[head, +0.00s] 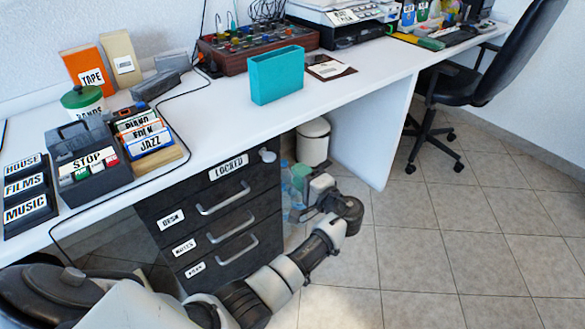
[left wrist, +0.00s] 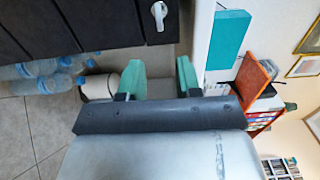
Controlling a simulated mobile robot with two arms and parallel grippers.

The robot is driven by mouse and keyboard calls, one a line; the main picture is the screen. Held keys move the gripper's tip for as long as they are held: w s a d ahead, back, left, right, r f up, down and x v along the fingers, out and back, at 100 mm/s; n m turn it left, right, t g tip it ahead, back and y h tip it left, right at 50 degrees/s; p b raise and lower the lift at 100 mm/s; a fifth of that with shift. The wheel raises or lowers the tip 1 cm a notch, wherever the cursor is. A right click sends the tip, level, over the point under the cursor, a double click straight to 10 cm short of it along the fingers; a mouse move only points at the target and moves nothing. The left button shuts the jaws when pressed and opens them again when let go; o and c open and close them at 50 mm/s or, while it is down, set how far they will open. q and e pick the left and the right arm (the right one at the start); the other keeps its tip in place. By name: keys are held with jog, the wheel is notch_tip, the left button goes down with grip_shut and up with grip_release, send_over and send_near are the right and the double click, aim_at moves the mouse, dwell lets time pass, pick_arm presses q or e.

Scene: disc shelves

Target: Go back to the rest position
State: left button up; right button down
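My left gripper (head: 297,180) is in front of the desk, below the level of its top and to the right of the dark drawer unit (head: 212,215). My arm reaches to it from the lower left. In the left wrist view the two green fingers of this gripper (left wrist: 160,76) stand apart with nothing between them. My right gripper is in neither view.
An office chair (head: 470,85) is at right. The tiled floor (head: 440,250) is clear.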

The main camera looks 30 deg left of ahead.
pick_arm(q)
jog(key=shift+s, duration=0.1)
dwell(0.4)
